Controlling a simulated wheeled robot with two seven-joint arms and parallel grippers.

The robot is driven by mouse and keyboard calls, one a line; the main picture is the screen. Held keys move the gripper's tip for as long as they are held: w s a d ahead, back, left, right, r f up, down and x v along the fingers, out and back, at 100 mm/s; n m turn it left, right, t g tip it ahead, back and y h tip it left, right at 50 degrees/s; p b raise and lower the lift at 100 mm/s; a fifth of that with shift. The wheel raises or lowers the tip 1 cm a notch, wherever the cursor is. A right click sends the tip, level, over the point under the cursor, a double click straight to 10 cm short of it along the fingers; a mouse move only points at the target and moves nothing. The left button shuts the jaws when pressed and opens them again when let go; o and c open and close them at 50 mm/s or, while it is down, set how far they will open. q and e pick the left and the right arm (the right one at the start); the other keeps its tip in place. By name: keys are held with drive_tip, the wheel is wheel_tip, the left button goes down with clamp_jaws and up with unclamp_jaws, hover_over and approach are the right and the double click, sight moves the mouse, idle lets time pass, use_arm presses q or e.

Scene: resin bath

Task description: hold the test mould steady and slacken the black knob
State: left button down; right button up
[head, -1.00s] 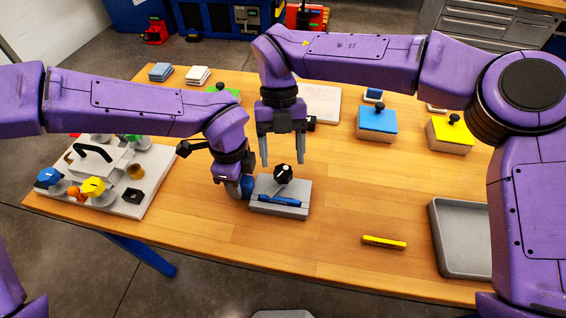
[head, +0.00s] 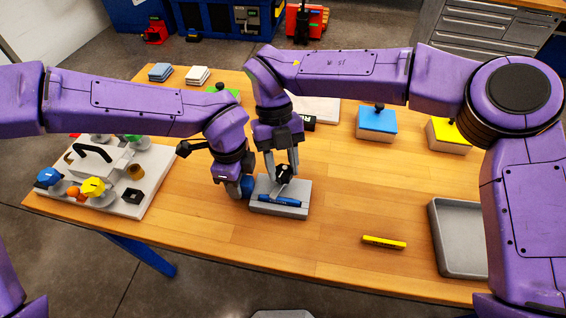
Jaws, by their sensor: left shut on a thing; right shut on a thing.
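The test mould (head: 296,211) is a grey block on the wooden table, in the middle of the head view, with a blue bar along its front. The black knob (head: 285,172) stands on its top. My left gripper (head: 246,187) is at the mould's left end and is shut on it; its fingertips are partly hidden. My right gripper (head: 284,168) comes down from above and is shut on the black knob, with its fingers on either side of it.
A yellow bar (head: 384,242) lies right of the mould, and a grey tray (head: 438,246) stands at the right. A plate with coloured knobs (head: 122,208) stands at the left. Blue-topped (head: 377,120) and yellow-topped (head: 447,134) blocks stand behind. The table front is clear.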

drive_tip(key=shift+a+n+h, duration=0.1)
drive_tip(key=shift+n+h, duration=0.2)
drive_tip(key=shift+n, duration=0.2)
drive_tip(key=o, duration=1.1)
drive_tip(key=shift+r, duration=0.1)
drive_tip(key=v, duration=1.2)
